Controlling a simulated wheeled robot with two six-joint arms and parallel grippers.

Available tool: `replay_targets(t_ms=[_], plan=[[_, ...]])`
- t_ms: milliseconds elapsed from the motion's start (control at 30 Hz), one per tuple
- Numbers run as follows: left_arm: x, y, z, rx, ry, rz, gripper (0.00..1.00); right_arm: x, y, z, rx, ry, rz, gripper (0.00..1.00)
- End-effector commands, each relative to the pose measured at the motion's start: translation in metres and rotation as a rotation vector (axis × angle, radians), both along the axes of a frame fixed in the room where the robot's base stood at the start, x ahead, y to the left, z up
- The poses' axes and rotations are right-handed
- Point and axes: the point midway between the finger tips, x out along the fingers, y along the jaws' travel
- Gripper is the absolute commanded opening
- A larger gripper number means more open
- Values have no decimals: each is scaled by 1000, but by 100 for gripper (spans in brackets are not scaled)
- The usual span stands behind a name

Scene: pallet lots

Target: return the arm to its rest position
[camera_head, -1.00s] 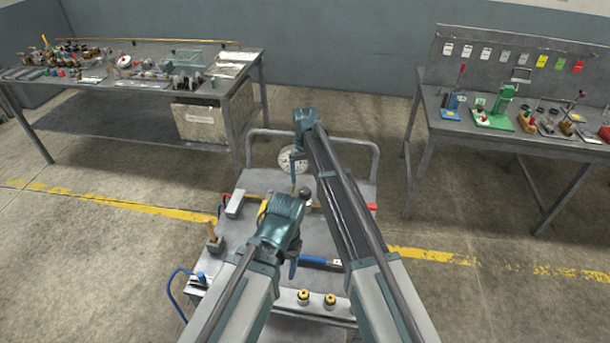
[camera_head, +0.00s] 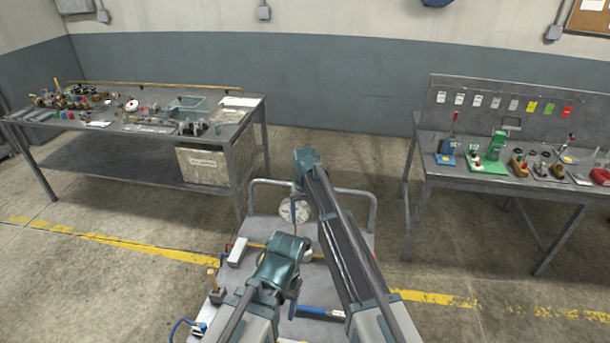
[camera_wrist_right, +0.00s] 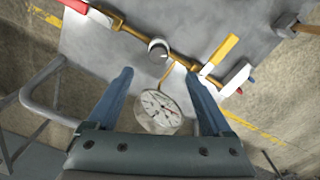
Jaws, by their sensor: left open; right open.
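My right gripper (camera_head: 297,188) hangs over the far part of a grey cart (camera_head: 262,228), the arm coming in from the lower right. In the right wrist view its two fingers (camera_wrist_right: 160,98) are spread apart with nothing gripped. A round dial gauge (camera_wrist_right: 158,112) on a brass pipe shows between and beyond them; it also shows in the head view (camera_head: 295,212), just below that gripper. My left gripper (camera_head: 294,303) is lower and nearer, above the cart; its wrist hides most of its jaws. Nothing shows held in it.
On the cart lie a blue-handled tool (camera_head: 318,312), a wooden-handled tool (camera_head: 212,282) and a light block (camera_head: 238,251). The cart's tube handle (camera_head: 374,210) rises at the far end. A cluttered bench (camera_head: 150,125) stands left, another bench (camera_head: 480,178) right.

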Motion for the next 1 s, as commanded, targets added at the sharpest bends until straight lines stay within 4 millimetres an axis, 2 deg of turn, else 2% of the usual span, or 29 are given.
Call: replay_targets(t_ms=[33, 67, 200, 300, 400, 500, 600, 700, 1000], plan=[[0, 0, -6, 0, 0, 0, 60, -32, -3, -6, -6, 3, 6, 84], [0, 0, -8, -1, 0, 0, 60, -49, -5, -8, -9, 4, 10, 84], [0, -1, -22, -2, 1, -1, 60, -145, -18, -22, -38, 11, 33, 84], [0, -1, -30, -3, 1, -1, 60, -209, -30, -30, -58, 16, 48, 84], [0, -1, -37, -4, 1, -1, 60, -262, -41, -36, -75, 21, 61, 84], [0, -1, -42, -5, 2, -1, 60, -300, -50, -40, -89, 23, 71, 84], [0, -1, -44, -5, 2, -1, 60, -323, -56, -43, -99, 25, 77, 84], [0, -1, -45, -5, 2, -2, 60, -333, -59, -44, -104, 26, 80, 84], [0, 0, -45, 0, 0, 0, 60, -331, -57, -44, -103, 28, 79, 84]])
